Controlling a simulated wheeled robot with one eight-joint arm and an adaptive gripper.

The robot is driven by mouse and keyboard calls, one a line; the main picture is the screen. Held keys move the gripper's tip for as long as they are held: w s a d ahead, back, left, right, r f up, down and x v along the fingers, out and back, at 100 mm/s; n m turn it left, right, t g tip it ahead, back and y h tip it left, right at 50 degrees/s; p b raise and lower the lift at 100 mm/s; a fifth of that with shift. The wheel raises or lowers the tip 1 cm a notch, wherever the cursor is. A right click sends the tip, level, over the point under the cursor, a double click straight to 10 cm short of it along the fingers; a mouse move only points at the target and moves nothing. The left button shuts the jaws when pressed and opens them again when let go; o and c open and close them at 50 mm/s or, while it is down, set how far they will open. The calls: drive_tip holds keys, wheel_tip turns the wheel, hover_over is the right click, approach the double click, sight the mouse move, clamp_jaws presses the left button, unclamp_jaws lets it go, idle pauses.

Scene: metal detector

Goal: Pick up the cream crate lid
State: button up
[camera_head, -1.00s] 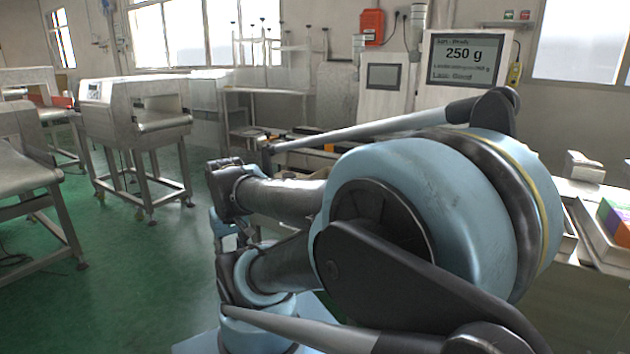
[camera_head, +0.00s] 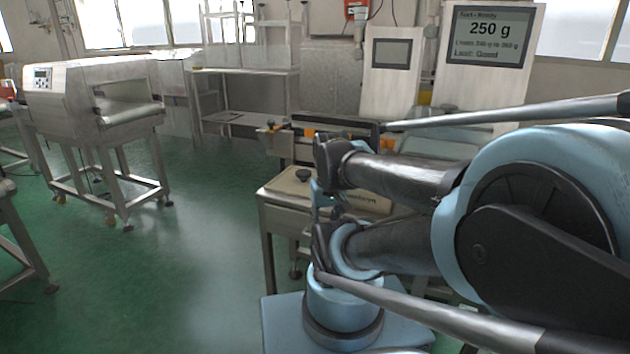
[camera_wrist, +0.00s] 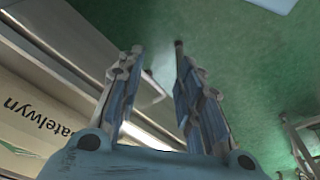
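A cream, flat panel with a dark knob, which looks like the crate lid (camera_head: 288,186), lies on a low metal stand in the head view. My arm hides its right part. A cream surface with dark lettering (camera_head: 374,203) shows beside my arm; I cannot tell if it is the same piece. Lettering reading "atelwyn" on a cream surface (camera_wrist: 22,140) also shows at the lower left of the wrist view. My gripper (camera_wrist: 158,46) is open and empty, with its fingers apart over green floor, to the right of that surface. In the head view my gripper is not clearly visible.
The metal stand (camera_head: 267,232) has its edge close to my arm. A metal detector conveyor (camera_head: 75,98) stands at the left. A screen reading 250 g (camera_head: 488,50) and a smaller panel (camera_head: 391,54) stand behind. Green floor (camera_head: 190,250) is clear between conveyor and stand.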

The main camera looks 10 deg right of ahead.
drive_tip(key=shift+w+a, duration=0.1)
drive_tip(key=o, duration=0.4)
drive_tip(key=shift+s+r, duration=0.15)
drive_tip(key=shift+s, duration=0.05)
drive_tip(key=o, duration=0.6)
drive_tip(key=shift+w+r+n, duration=0.25)
drive_tip(key=shift+r+n, duration=0.25)
drive_tip(key=shift+r, duration=0.45)
wheel_tip(320, 180, up, 14)
drive_tip(key=r+n+g, duration=0.1)
drive_tip(key=n+g, duration=0.1)
drive_tip(key=n, duration=1.7)
hover_over(303, 172)
drive_tip(key=f, duration=1.2)
drive_tip(key=shift+w, duration=0.3)
drive_tip(key=shift+s+f, duration=0.15)
drive_tip(key=shift+f, duration=1.15)
drive_tip(key=shift+s+f, duration=0.15)
drive_tip(key=shift+f, duration=1.15)
